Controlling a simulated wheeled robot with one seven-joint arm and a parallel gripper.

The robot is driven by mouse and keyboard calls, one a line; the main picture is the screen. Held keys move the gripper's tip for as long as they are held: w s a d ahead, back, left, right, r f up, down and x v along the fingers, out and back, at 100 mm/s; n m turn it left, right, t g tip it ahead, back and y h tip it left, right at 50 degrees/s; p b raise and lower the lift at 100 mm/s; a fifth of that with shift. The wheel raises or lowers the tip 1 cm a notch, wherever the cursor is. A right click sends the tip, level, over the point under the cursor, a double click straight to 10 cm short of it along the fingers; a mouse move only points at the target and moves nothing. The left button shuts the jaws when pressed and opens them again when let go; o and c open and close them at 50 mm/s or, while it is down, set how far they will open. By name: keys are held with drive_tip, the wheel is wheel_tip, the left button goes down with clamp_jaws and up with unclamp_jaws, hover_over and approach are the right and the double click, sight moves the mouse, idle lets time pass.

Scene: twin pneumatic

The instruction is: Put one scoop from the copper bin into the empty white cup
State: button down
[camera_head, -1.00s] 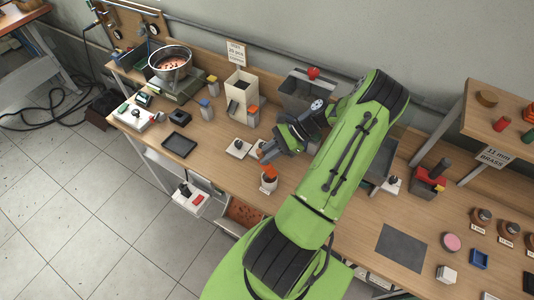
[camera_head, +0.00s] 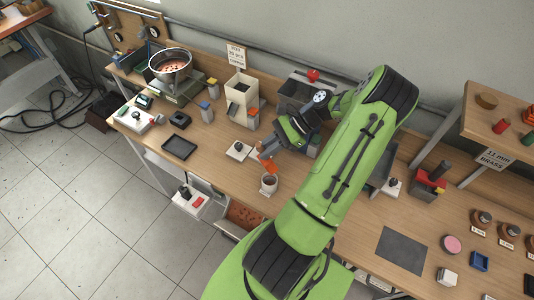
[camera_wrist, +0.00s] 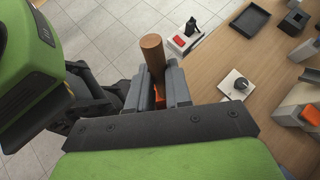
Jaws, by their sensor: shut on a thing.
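My gripper (camera_head: 279,150) is shut on the orange scoop (camera_head: 266,164), above and just behind a small white cup (camera_head: 268,187) near the bench's front edge. In the wrist view my jaws (camera_wrist: 157,92) close around an orange part, with a brown cylindrical part (camera_wrist: 152,52) sticking out beyond them. The cup stands upright, and its inside looks brownish; I cannot tell what it holds. A bin with copper-coloured contents (camera_head: 244,215) sits below the bench front, partly hidden by my arm. The scoop's bowl is too small to read.
A metal bowl (camera_head: 170,65) with copper-coloured pieces stands at the back left. A black tray (camera_head: 179,147), a white pad with a black knob (camera_head: 238,150) and a white dispenser (camera_head: 241,98) stand left of my gripper. A dark mat (camera_head: 401,248) lies at right.

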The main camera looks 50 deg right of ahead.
drive_tip(key=shift+r, duration=0.5)
drive_tip(key=shift+r+g+h, duration=0.25)
drive_tip(key=shift+g+h, duration=0.25)
drive_tip(key=shift+h, duration=0.4)
drive_tip(key=h, duration=0.1)
drive_tip(key=g+h+b, duration=0.1)
drive_tip(key=shift+w+a+r+n+h, duration=0.1)
drive_tip(key=shift+r+n+h, duration=0.05)
drive_tip(key=shift+n+h, duration=0.15)
drive_tip(key=g+h+b, duration=0.1)
drive_tip(key=h+b, duration=0.1)
drive_tip(key=shift+r+h, duration=0.15)
drive_tip(key=shift+h, duration=0.15)
drive_tip(key=h+b, duration=0.1)
drive_tip(key=g+h+b, duration=0.1)
drive_tip(key=b, duration=0.1)
drive_tip(key=g+h+b, duration=0.1)
drive_tip(key=h+b, duration=0.1)
drive_tip(key=shift+r+n, duration=0.25)
drive_tip(key=shift+n, duration=0.05)
drive_tip(key=shift+a+r+h+b, duration=0.1)
drive_tip(key=shift+r+h+b, duration=0.05)
drive_tip(key=shift+h+b, duration=0.5)
drive_tip(key=shift+r+g+h, duration=0.25)
drive_tip(key=shift+g, duration=0.05)
drive_tip(key=shift+d+r, duration=0.2)
drive_tip(key=shift+r, duration=0.05)
